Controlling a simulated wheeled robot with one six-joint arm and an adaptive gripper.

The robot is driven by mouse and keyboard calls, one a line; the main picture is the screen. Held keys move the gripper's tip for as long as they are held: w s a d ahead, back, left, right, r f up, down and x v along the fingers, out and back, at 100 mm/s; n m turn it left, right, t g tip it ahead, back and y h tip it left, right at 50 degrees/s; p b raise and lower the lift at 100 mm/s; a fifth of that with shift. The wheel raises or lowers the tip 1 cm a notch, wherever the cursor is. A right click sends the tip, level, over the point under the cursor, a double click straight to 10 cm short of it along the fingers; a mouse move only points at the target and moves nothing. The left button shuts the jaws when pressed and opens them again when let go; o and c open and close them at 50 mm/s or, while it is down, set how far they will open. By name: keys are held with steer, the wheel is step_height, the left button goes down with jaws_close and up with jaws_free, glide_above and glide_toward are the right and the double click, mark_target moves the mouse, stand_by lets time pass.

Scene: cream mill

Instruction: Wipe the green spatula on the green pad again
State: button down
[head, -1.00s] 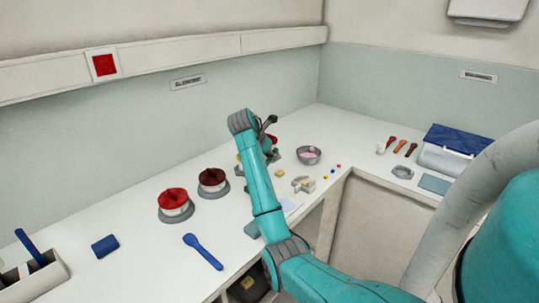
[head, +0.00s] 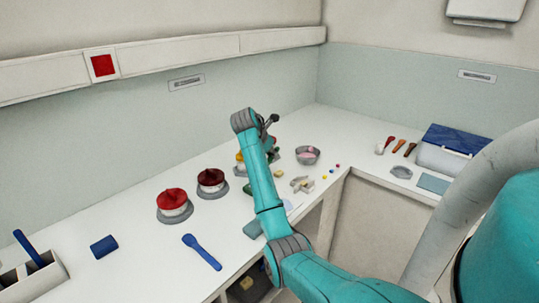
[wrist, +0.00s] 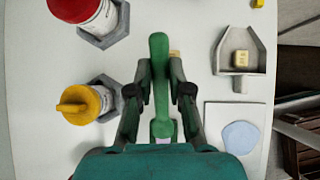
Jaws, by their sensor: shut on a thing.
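My gripper (wrist: 160,78) is shut on the green spatula (wrist: 159,48) in the wrist view. The spatula lies lengthwise between the fingers, with a rounded end beyond the fingertips and another end near my wrist. In the head view my arm hides most of the gripper; a bit of dark green (head: 248,188) shows at its left, perhaps the spatula. A grey-green pad (head: 252,229) lies at the counter's front edge, partly behind my arm. I cannot tell for sure that it is the green pad, and no pad clearly shows in the wrist view. Contact cannot be seen.
Red-topped (wrist: 88,12) and yellow-topped (wrist: 84,104) jars in grey holders stand left of the gripper. A grey scoop with a cream block (wrist: 241,60) and a white sheet with a pale blue patch (wrist: 240,137) lie right. A blue spatula (head: 202,252) lies on open counter.

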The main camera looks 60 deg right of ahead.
steer(key=shift+a, duration=0.1)
steer(key=shift+w+a, duration=0.15)
steer(key=shift+a, duration=0.5)
steer(key=shift+d, duration=0.1)
steer(key=shift+d, duration=0.65)
steer(key=shift+a, duration=0.15)
steer(key=shift+a+f, duration=0.1)
steer(key=shift+a, duration=0.5)
steer(key=shift+d, duration=0.75)
steer(key=shift+a, duration=0.1)
